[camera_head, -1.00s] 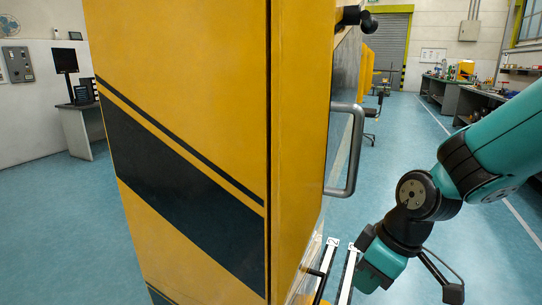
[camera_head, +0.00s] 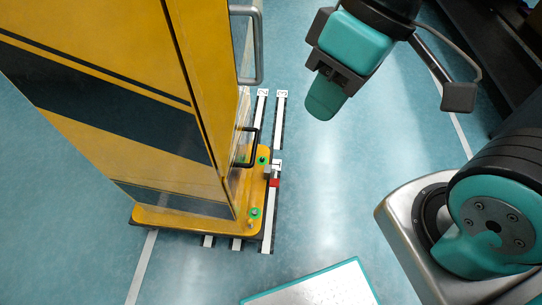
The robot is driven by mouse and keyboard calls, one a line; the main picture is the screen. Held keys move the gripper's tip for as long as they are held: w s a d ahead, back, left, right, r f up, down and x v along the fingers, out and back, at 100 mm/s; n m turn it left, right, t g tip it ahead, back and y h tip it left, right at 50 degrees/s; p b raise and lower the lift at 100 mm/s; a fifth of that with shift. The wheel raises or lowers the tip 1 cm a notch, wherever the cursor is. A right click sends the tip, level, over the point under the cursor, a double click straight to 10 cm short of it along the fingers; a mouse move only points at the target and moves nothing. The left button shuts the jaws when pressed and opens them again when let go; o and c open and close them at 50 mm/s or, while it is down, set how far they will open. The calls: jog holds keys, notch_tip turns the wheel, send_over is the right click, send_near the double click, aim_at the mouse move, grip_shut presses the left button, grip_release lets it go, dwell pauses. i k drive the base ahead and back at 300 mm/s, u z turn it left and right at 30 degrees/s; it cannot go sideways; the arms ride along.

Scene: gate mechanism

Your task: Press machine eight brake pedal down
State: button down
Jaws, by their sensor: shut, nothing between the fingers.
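A tall yellow machine with a black stripe (camera_head: 110,115) stands at the left, on a yellow base (camera_head: 185,222). At the base's right edge is a small red part (camera_head: 275,183) beside a light metal bracket (camera_head: 274,168). It may be the brake pedal, but I cannot tell for sure. No number eight is readable. A black handle (camera_head: 254,147) sticks out above the base. My gripper (camera_head: 322,105) is shut and empty, above the floor. In the picture it is up and right of the red part, apart from the machine.
White floor rails (camera_head: 270,220) run along the machine's right side. Green knobs (camera_head: 255,212) sit on the base. A grey bar handle (camera_head: 259,45) juts from the machine higher up. A pale teal-edged panel (camera_head: 315,287) is at the bottom. Blue floor right of the rails is clear.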

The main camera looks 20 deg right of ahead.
aim_at(274, 182)
jog(key=k, duration=0.55)
jog(key=z, duration=0.55)
jog(key=i, duration=1.35)
jog(key=u, duration=0.85)
